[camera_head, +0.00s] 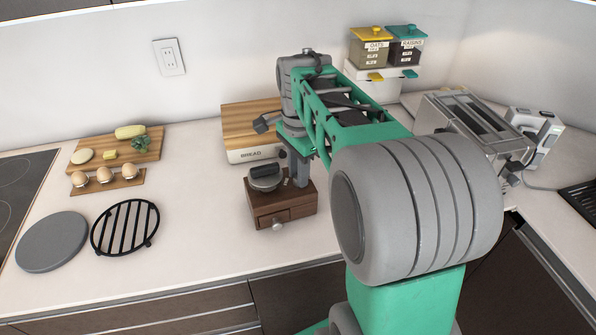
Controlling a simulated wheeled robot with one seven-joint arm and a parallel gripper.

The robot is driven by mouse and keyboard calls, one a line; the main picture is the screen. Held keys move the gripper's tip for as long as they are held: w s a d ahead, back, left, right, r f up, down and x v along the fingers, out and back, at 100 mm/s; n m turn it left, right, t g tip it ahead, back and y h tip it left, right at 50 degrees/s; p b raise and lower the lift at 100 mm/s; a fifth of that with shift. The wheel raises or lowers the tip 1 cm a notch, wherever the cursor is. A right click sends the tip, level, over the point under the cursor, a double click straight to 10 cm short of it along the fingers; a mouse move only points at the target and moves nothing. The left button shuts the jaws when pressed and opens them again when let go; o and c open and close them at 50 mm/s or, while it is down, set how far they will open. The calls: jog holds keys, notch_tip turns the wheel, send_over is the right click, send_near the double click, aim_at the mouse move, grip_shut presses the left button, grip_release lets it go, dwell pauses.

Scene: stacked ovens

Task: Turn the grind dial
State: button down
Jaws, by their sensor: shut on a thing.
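A coffee grinder (282,208) with a brown wooden box base, a small pale drawer knob and a grey rounded top (265,180) stands on the counter. A dark piece sits on that top. My gripper (299,178) reaches down from my green and grey arm, at the right side of the grinder's top. It is shut on a small part there, which fits the grind dial. The dial itself is mostly hidden by the fingers and arm, so its angle cannot be told.
Left are a black trivet (125,228), a grey round plate (52,241), and boards with eggs and food. A toaster (476,122) and canisters are at the right.

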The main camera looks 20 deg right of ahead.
jog(key=n, duration=0.6)
jog(key=shift+p, duration=0.4)
jog(key=n, duration=0.5)
jog(key=shift+n, duration=0.4)
jog(key=c, duration=1.2)
grip_release()
jog(key=shift+o, duration=0.2)
